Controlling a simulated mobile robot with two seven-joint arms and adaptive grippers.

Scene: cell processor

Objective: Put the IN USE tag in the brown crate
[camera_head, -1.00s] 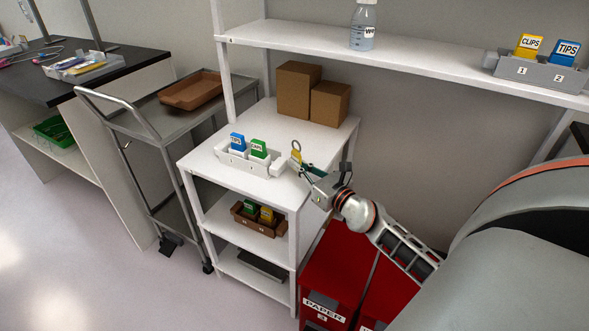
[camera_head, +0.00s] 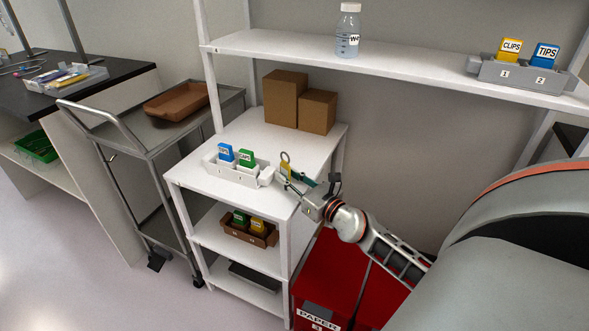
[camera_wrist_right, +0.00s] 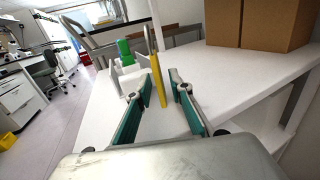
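A yellow tag with a ring on top (camera_head: 286,169), its lettering unreadable, stands upright at the right of the white shelf unit's top. In the right wrist view the yellow tag (camera_wrist_right: 160,80) shows edge-on between my fingertips, nearer the left finger. My right gripper (camera_head: 297,182) is open around it, with a gap at the right finger (camera_wrist_right: 164,78). A brown crate (camera_head: 176,101), looking empty, lies on the metal cart at the left. My left gripper is not in view.
A white holder (camera_head: 232,174) with blue TIPS and green cards is close left of the tag. Cardboard boxes (camera_head: 285,97) stand behind. A brown card holder (camera_head: 248,237) is on the shelf below. The cart (camera_head: 148,133) has free room around its crate. Red bins (camera_head: 338,270) stand below my arm.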

